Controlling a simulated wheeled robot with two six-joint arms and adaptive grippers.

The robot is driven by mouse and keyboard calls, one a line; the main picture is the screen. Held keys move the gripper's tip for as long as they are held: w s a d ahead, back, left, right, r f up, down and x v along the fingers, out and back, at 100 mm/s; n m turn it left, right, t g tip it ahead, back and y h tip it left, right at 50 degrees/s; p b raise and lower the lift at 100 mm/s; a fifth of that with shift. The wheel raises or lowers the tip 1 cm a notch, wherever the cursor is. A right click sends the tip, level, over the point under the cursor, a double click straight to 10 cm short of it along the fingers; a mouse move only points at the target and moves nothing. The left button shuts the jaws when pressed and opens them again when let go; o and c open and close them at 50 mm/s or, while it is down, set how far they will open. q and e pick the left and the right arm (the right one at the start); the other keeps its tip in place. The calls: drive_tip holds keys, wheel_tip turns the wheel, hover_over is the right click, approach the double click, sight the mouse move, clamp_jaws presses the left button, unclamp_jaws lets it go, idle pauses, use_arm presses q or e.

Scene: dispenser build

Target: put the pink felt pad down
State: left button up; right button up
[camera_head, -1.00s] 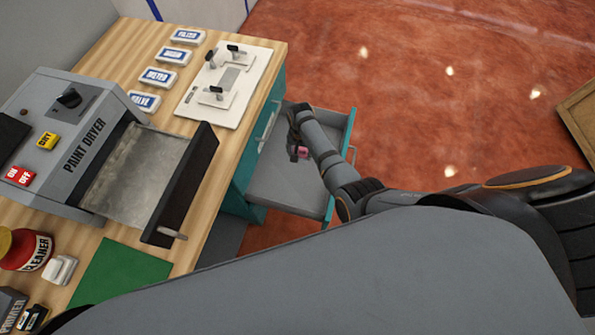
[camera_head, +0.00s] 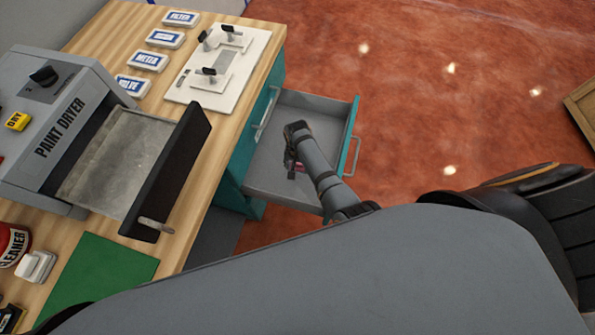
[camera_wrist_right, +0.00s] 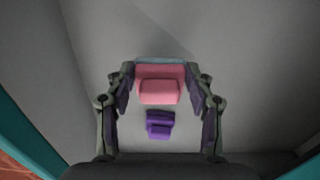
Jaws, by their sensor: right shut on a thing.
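The pink felt pad (camera_wrist_right: 160,84) sits between the fingertips of my right gripper (camera_wrist_right: 160,76) in the right wrist view, with a light blue strip along its far edge. The gripper is shut on it. I cannot tell whether the pad touches the drawer floor. A purple block-like piece (camera_wrist_right: 159,124) shows below the pink pad in the wrist view. My left gripper is not in view.
The teal cabinet's drawer is pulled out, its walls around my right gripper. The wooden worktop (camera_head: 196,205) carries a paint dryer (camera_head: 60,125) with its tray out, a green mat (camera_head: 100,272), a white fixture board (camera_head: 195,90) and several labelled boxes. Drawer floor around the gripper looks clear.

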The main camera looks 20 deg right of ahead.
sight(297, 168)
wheel_tip(297, 168, down, 4)
drive_tip(key=b, duration=0.3)
drive_tip(key=shift+r, duration=0.25)
drive_tip(key=o, duration=1.6)
drive_tip(key=shift+f, duration=0.2)
drive_tip(key=shift+f+b, duration=0.1)
drive_tip(key=shift+b, duration=0.25)
drive_tip(key=r+p, duration=0.3)
drive_tip(key=p, duration=0.1)
drive_tip(key=r+p, duration=0.4)
drive_tip(key=d+r+p, duration=0.1)
drive_tip(key=r+p, duration=0.3)
drive_tip(key=shift+s+p, duration=0.1)
drive_tip(key=shift+p, duration=0.2)
drive_tip(key=shift+f, duration=0.15)
